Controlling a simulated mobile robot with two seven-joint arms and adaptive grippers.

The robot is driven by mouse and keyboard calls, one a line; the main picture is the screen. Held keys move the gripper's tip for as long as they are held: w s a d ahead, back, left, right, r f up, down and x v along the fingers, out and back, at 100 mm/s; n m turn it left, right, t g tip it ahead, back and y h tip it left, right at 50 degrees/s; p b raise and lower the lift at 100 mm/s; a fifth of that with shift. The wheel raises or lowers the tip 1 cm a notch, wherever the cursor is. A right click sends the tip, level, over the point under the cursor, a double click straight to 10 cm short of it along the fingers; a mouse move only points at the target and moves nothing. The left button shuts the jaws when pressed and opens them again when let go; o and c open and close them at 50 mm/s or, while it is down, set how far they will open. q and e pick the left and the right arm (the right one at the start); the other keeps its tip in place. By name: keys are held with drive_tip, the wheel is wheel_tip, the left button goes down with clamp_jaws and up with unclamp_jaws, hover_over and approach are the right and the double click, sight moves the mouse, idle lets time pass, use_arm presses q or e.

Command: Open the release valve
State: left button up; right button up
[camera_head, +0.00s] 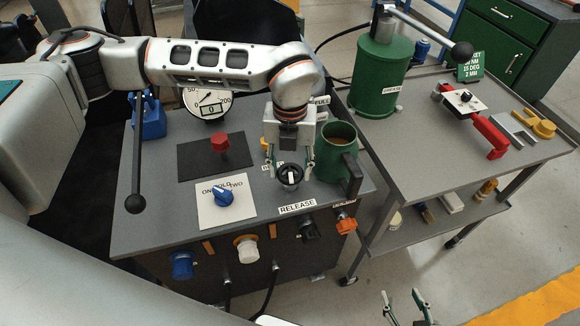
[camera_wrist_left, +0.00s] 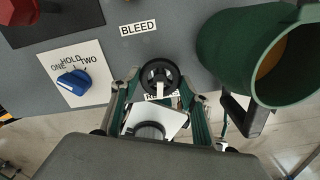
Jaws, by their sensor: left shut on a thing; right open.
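A round black knob (camera_head: 289,178) with a white pointer mark stands on the grey bench top, just behind the RELEASE label (camera_head: 296,207). My left gripper (camera_head: 288,172) reaches down from above and is shut on this knob, one finger on each side. In the left wrist view the knob (camera_wrist_left: 160,72) lies between the fingertips, and the label under it is mostly hidden. The BLEED label (camera_wrist_left: 138,28) lies behind it. My right gripper (camera_head: 404,298) is open and empty at the bottom edge, apart from the bench.
A green mug (camera_head: 337,158) stands close to the right of my left gripper. A blue selector knob (camera_head: 222,198) and a red knob (camera_head: 220,142) stand to the left. Coloured couplers (camera_head: 246,250) line the bench front. A grey cart (camera_head: 430,150) stands right.

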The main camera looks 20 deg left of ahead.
sight(290, 172)
use_arm(q)
drive_tip(key=shift+n, duration=1.1)
drive_tip(key=o, duration=1.1)
drive_tip(key=shift+r, duration=0.15)
wheel_tip(290, 172, up, 12)
drive_tip(key=shift+f, duration=0.15)
